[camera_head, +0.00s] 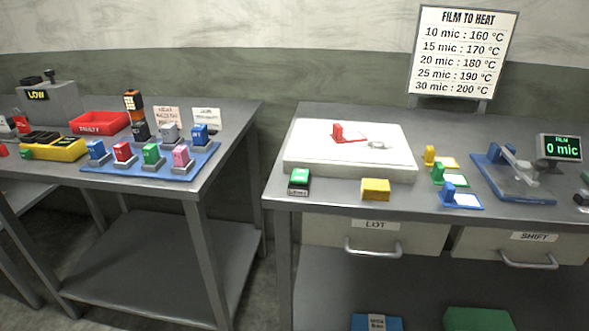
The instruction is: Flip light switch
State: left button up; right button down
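No light switch that I can clearly identify shows in the head view. A small dark block with a green top (299,178) and a small unreadable label stands at the front left corner of the right table; I cannot tell what it is. The wall (330,72), grey-green below and pale above, shows no switch plate. Neither of my grippers is in view.
The right table (330,200) carries a white slab (350,163), a yellow block (375,190), a blue stand (510,180) and a film display (561,147). The left table (150,197) holds a blue tray (160,170) of coloured blocks and a red tray (98,123). A floor gap separates the tables.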

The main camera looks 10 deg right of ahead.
aim_at(299, 175)
jog(key=k, duration=0.3)
jog(key=u, duration=1.05)
jog(key=i, duration=0.55)
jog(key=z, duration=0.55)
